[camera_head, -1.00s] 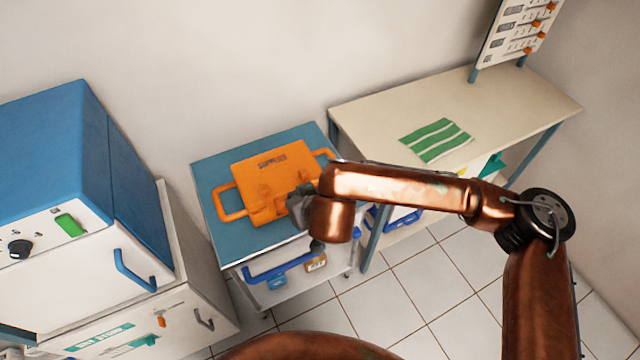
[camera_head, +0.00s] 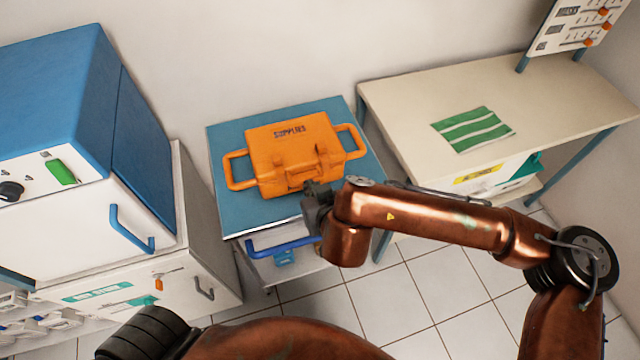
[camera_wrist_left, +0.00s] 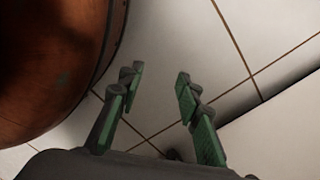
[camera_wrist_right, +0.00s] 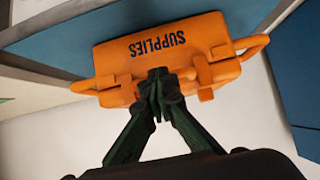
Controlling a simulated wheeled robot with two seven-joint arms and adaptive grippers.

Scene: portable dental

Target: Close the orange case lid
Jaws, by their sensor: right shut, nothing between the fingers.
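The orange case (camera_head: 293,145), marked SUPPLIES, lies on the blue top of a small cart. Its lid looks down flat over the body, with the label facing up; whether the latches are fastened I cannot tell. My right gripper (camera_head: 309,190) is at the case's front edge, close to the latches. In the right wrist view the case (camera_wrist_right: 178,48) lies just beyond the shut, empty fingertips (camera_wrist_right: 158,76); whether they touch it I cannot tell. My left gripper (camera_wrist_left: 158,75) is open and empty above the tiled floor.
The cart's blue top (camera_head: 232,210) has free room around the case. A cream table (camera_head: 400,100) with a green striped cloth (camera_head: 473,130) stands to the right. A blue and white cabinet unit (camera_head: 60,90) stands at the left. Tiled floor (camera_head: 400,300) is open in front.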

